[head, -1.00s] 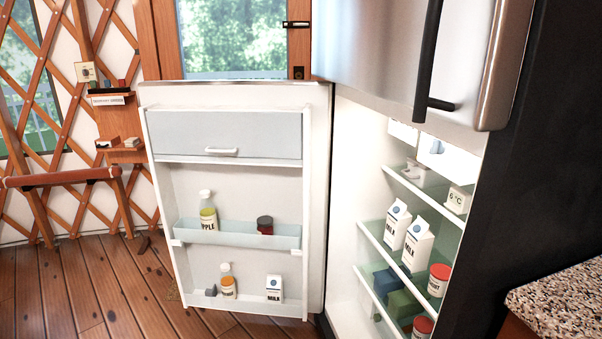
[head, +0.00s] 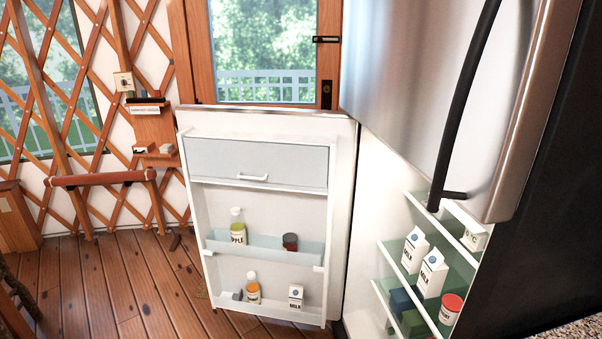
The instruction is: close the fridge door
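The fridge (head: 440,80) stands at the right with a steel upper door that is shut and has a black vertical handle (head: 466,100). The lower fridge door (head: 265,205) stands wide open to the left, its inner side facing me. Its shelves hold a juice bottle (head: 238,228), a dark red jar (head: 290,242), another bottle (head: 254,290) and a small milk carton (head: 296,296). Inside the fridge, milk cartons (head: 432,274) and a red-lidded tub (head: 451,308) sit on glass shelves (head: 395,262). Neither gripper is in view.
A wooden door with a window (head: 265,50) is behind the fridge door. A wooden rail (head: 102,178) and small wall shelves (head: 153,125) are at the left. The plank floor (head: 110,280) left of the fridge door is largely clear. A speckled counter (head: 570,335) edges in at lower right.

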